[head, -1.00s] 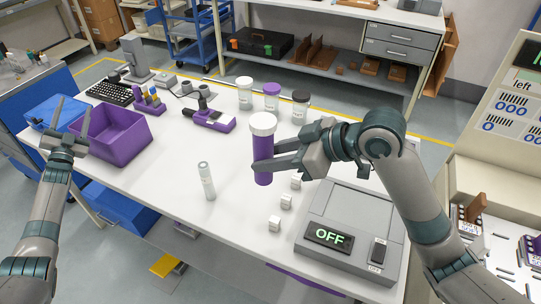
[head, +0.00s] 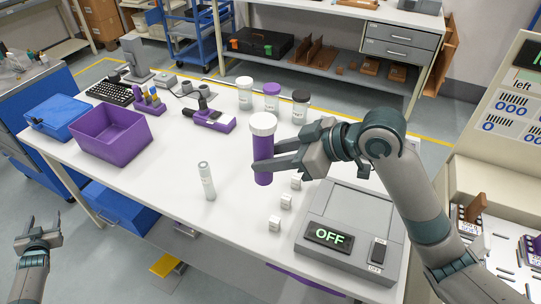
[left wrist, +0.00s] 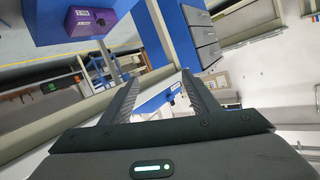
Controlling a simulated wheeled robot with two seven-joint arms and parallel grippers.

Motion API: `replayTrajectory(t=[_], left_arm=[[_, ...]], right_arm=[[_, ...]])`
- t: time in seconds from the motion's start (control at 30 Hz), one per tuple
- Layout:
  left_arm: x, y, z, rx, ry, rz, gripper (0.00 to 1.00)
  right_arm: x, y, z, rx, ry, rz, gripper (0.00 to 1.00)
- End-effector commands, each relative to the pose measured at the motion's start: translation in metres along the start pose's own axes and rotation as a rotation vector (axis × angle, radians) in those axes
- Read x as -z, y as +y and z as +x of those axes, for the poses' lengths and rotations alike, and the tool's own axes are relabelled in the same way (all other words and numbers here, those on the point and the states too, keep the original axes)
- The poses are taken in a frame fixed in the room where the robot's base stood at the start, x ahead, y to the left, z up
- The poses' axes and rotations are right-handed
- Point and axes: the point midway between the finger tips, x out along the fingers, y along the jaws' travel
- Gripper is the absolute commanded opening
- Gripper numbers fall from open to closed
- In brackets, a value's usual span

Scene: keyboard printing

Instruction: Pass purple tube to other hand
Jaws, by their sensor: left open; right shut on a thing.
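The purple tube (head: 263,162) with a white cap is upright above the middle of the white table in the head view. My right gripper (head: 262,166) is shut on its body, coming from the right. My left gripper (head: 39,236) is open and empty at the lower left of the head view, off the table's left side and well apart from the tube. In the left wrist view its two fingers (left wrist: 160,95) are spread with nothing between them. The tube does not show in that view.
A purple bin (head: 109,145) and a blue bin (head: 62,120) stand at the table's left. A clear tube (head: 206,181) stands upright left of the purple tube. White cubes (head: 286,202) and a grey box reading OFF (head: 345,225) are to the right. Capped jars (head: 271,95) stand behind.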

Motion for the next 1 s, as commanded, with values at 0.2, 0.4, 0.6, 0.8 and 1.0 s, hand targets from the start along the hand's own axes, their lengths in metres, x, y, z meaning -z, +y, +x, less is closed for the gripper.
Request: replayTrajectory(t=[0.2,0.4,0.6,0.8,1.0], left_arm=[[-0.084,0.050,-0.031,-0.064,-0.135,0.049,0.56],[-0.155,0.091,-0.068,-0.122,-0.253,0.095,0.56],[-0.223,0.131,-0.114,-0.183,-0.367,0.142,0.56],[-0.287,0.166,-0.168,-0.245,-0.480,0.189,0.56],[-0.345,0.200,-0.228,-0.311,-0.589,0.235,0.56]], right_arm=[[0.000,0.000,0.000,0.000,0.001,0.000,0.07],[0.000,0.000,0.000,0.000,0.001,0.000,0.07],[0.000,0.000,0.000,0.000,0.001,0.000,0.07],[0.000,0.000,0.000,0.000,0.001,0.000,0.07],[0.000,0.000,0.000,0.000,0.001,0.000,0.07]])
